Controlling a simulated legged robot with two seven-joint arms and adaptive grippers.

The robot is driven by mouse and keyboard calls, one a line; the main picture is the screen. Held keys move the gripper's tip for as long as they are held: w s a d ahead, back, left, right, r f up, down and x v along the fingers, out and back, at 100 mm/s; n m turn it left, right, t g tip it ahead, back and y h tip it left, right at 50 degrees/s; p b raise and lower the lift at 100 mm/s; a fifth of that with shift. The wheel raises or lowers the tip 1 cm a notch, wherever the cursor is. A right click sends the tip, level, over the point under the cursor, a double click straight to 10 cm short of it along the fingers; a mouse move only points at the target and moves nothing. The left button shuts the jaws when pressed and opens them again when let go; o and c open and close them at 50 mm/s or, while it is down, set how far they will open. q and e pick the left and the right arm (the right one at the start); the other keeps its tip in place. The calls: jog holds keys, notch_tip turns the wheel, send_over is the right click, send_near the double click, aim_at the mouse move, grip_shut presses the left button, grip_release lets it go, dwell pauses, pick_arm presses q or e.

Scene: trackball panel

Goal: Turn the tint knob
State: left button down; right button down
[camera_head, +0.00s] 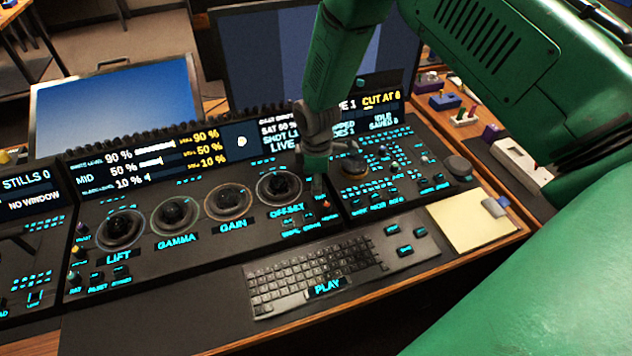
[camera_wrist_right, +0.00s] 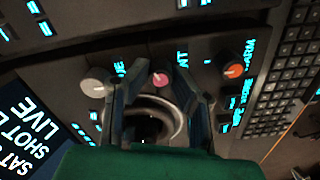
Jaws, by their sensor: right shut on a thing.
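The tint knob (camera_wrist_right: 160,77) is small and pink and sits in the row of knobs beside the offset trackball (camera_head: 278,185). Part of its label shows in the right wrist view. My right gripper (camera_wrist_right: 158,84) comes down over the panel with one finger on each side of this knob, shut on it. In the head view my right gripper (camera_head: 318,170) is just right of the offset trackball and hides most of the knob row. My left gripper is not in view.
A whitish knob (camera_wrist_right: 95,87) and an orange knob (camera_wrist_right: 234,70) flank the tint knob closely. The lift (camera_head: 120,230), gamma (camera_head: 175,213) and gain (camera_head: 228,201) trackballs lie to the left. A keyboard (camera_head: 312,275) lies in front. A round dial (camera_head: 354,168) is to the right.

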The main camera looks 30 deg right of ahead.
jog(key=shift+w+r+m, duration=0.1)
jog(key=shift+w+m, duration=0.05)
jog(key=shift+m, duration=1.05)
jog(key=c, duration=1.4)
grip_release()
jog(key=shift+r, duration=0.15)
notch_tip(320, 180, up, 12)
jog(key=shift+f, duration=0.25)
